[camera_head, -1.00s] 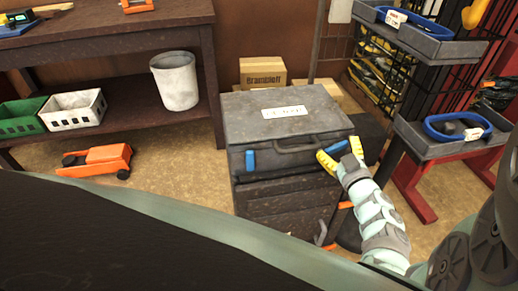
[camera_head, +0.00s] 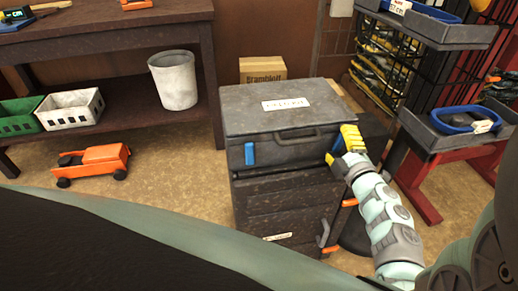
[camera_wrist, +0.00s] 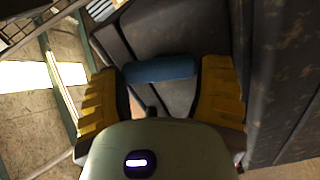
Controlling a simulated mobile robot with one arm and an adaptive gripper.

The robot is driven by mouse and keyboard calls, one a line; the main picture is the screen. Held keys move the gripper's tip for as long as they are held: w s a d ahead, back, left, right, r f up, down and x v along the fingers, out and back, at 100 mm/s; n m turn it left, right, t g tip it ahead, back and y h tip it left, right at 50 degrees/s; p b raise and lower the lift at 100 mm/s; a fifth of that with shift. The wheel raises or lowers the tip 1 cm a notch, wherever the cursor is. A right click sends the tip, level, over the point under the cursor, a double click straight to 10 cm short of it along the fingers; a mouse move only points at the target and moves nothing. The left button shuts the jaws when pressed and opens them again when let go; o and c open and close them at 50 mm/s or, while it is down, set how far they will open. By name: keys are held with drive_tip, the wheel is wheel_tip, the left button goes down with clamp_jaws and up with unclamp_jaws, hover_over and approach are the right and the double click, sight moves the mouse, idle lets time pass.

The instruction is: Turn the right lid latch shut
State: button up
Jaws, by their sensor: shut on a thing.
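The grey case (camera_head: 275,112) with a closed lid, a front handle (camera_head: 305,133) and a white label stands on a dark drawer cabinet. Its left latch (camera_head: 249,154) is blue and hangs upright on the front. The right latch (camera_wrist: 160,69) is blue and shows between my yellow fingers in the wrist view. In the head view my gripper (camera_head: 342,148) covers nearly all of it, so its angle to the case is hard to tell there. My gripper is at the case's right front corner, shut on the right latch, one finger at each end of it.
A black rack with grey trays (camera_head: 450,140) stands close on the right of my arm. The dark drawer cabinet (camera_head: 282,205) is under the case. An orange toy-like vehicle (camera_head: 95,163) is on the floor at left, with bare floor between.

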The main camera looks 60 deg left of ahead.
drive_tip(key=shift+f+n+b, duration=0.15)
drive_tip(key=shift+n+b, duration=0.45)
drive_tip(key=shift+n, duration=0.7)
drive_tip(key=o, duration=1.2)
drive_tip(key=shift+c, duration=0.2)
